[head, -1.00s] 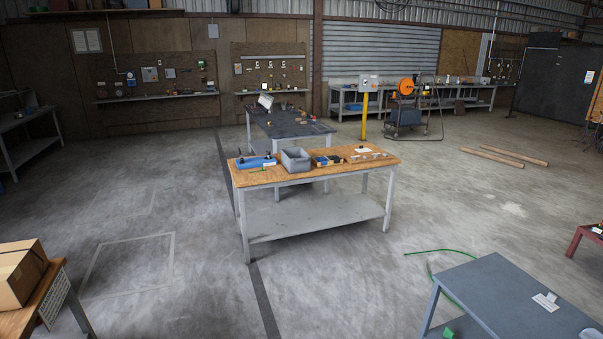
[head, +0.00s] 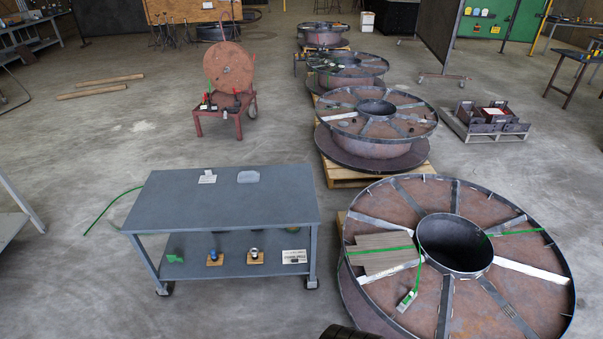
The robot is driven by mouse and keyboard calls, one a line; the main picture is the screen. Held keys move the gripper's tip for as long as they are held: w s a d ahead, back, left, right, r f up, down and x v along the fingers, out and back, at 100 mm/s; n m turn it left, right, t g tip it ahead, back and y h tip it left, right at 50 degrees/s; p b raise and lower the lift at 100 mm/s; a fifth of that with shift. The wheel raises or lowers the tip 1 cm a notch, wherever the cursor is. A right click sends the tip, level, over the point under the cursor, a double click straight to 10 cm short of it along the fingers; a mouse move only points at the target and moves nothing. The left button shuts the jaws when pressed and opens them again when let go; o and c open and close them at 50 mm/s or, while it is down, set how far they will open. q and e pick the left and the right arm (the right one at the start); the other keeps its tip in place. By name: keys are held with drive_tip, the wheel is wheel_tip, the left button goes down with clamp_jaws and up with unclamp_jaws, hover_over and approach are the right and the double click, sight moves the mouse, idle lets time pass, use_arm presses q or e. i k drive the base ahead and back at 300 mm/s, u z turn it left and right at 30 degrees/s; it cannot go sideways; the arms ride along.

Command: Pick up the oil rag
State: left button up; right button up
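I cannot pick out the oil rag for certain. A small flat grey-blue item (head: 248,176) lies on the top of the grey cart (head: 190,205) and may be a folded cloth, but it is too small to tell. A whitish piece (head: 208,177) lies to its left on the same top. Neither of my grippers shows in the head view.
A large steel reel (head: 515,265) with a strapped board stack (head: 385,252) stands right of the cart. More reels (head: 375,115) on pallets line up behind it. A red stand (head: 222,120) is behind the cart. Timbers (head: 100,90) lie at left.

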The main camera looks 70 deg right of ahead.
sight(250, 176)
drive_tip(key=z, duration=1.75)
